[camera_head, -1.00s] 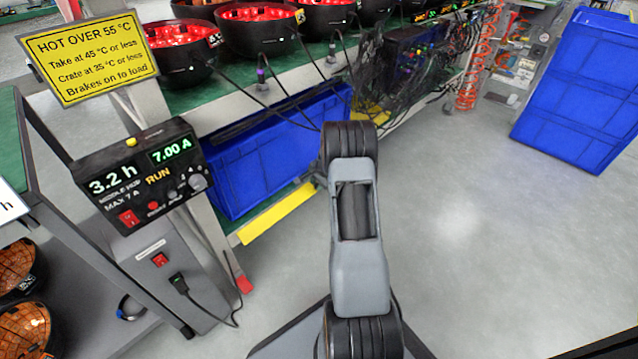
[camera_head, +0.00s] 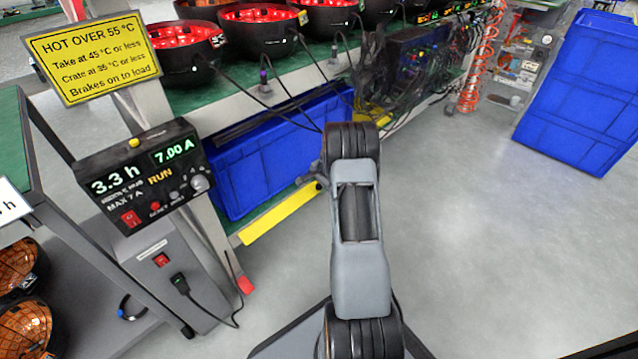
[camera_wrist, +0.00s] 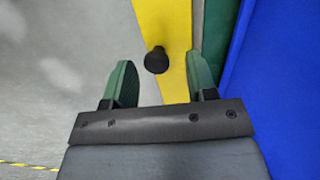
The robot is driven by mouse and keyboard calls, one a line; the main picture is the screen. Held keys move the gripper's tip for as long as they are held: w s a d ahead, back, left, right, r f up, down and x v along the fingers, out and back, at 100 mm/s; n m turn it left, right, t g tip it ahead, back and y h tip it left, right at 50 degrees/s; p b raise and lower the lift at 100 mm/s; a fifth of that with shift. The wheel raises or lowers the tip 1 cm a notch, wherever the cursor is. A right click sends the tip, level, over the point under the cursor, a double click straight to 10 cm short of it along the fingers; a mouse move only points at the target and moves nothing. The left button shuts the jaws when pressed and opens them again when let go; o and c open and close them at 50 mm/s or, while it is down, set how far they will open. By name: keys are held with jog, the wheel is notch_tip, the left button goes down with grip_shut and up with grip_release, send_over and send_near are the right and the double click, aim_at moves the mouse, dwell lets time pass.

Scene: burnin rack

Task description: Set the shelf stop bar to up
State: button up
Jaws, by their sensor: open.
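The shelf stop bar looks to be the yellow bar (camera_head: 280,213) slanting along the lower front of the rack, below the blue crates. In the wrist view the yellow bar (camera_wrist: 172,88) runs up the picture with a black round knob (camera_wrist: 157,61) on it. My gripper (camera_wrist: 160,72) is open, with one green finger on each side of the knob. The left finger stands apart from the knob; whether either finger touches it I cannot tell. In the head view my arm hides most of the gripper and the bar's far end.
A blue crate (camera_head: 236,177) sits on the lower shelf right behind the bar. A control box (camera_head: 140,180) reading 3.3 h and RUN stands left. Black cables (camera_head: 410,85) hang from the upper shelf. A tilted blue crate (camera_head: 580,95) stands right; the grey floor between is clear.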

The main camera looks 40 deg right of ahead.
jog(key=p+v, duration=0.5)
jog(key=v, duration=0.8)
jog(key=shift+r, duration=0.4)
jog(key=shift+c, duration=0.3)
